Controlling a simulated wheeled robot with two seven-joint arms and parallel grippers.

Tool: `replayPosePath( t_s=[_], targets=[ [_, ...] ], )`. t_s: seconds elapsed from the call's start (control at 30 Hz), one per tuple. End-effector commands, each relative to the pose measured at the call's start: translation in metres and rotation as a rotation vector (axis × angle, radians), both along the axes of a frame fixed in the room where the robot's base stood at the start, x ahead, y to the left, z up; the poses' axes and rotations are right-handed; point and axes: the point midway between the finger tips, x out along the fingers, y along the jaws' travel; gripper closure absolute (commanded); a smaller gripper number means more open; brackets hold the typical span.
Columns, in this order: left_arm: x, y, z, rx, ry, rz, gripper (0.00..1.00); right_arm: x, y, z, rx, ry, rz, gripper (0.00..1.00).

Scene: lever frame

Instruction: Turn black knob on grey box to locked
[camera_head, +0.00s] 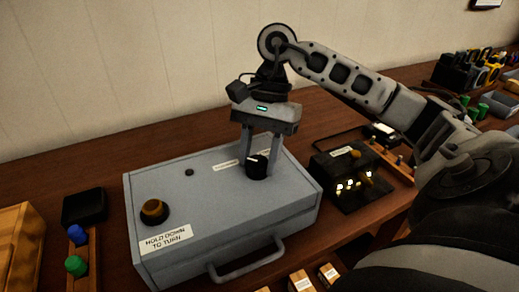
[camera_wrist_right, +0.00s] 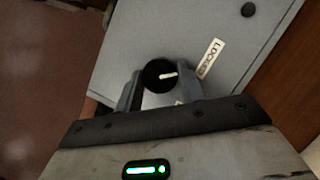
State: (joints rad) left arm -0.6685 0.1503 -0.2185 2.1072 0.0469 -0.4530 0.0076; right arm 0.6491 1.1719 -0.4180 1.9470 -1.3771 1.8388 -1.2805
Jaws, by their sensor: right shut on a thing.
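The grey box (camera_head: 205,185) lies on the brown table, with its handle at the front. The black knob (camera_head: 256,168) stands on its top near the right side. My right gripper (camera_head: 260,160) points down and is shut on the knob, one finger on each side. In the right wrist view the knob (camera_wrist_right: 160,75) has a white pointer mark aimed toward the label "LOCKED" (camera_wrist_right: 210,58). My right gripper (camera_wrist_right: 160,90) shows there around the knob. A second label by the knob is partly hidden. My left gripper is not in view.
An orange-brown button (camera_head: 154,211) sits on the box's left side beside a label (camera_head: 166,239) reading "HOLD DOWN TO TURN". A black box with lit lamps (camera_head: 350,180) stands close right. Blue and green knobs (camera_head: 77,248) are at left.

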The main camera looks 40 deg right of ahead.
Motion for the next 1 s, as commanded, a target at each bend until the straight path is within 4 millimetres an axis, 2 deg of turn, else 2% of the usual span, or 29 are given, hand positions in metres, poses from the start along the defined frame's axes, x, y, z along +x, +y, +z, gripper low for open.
replayPosePath(
  t_s=[0.3, 0.8, 0.83, 0.87, 0.9, 1.0],
  targets=[
    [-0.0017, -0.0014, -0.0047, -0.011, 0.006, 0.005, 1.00, 0.0012, 0.0003, 0.0006, 0.001, -0.003, 0.100, 0.84],
    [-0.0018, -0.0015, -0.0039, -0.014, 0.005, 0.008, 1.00, 0.0009, 0.0003, 0.0006, 0.000, -0.003, 0.116, 0.84],
    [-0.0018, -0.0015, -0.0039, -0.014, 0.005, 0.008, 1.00, 0.0009, 0.0003, 0.0006, 0.000, -0.002, 0.115, 0.53],
    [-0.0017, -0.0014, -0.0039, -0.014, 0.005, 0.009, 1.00, 0.0009, 0.0003, 0.0006, 0.000, -0.002, 0.115, 0.45],
    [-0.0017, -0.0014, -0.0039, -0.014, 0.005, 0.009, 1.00, 0.0007, 0.0003, 0.0005, 0.000, -0.002, 0.115, 0.39],
    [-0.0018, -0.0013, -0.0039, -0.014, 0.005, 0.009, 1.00, 0.0008, 0.0002, 0.0004, 0.000, -0.002, 0.114, 0.39]
  ],
)
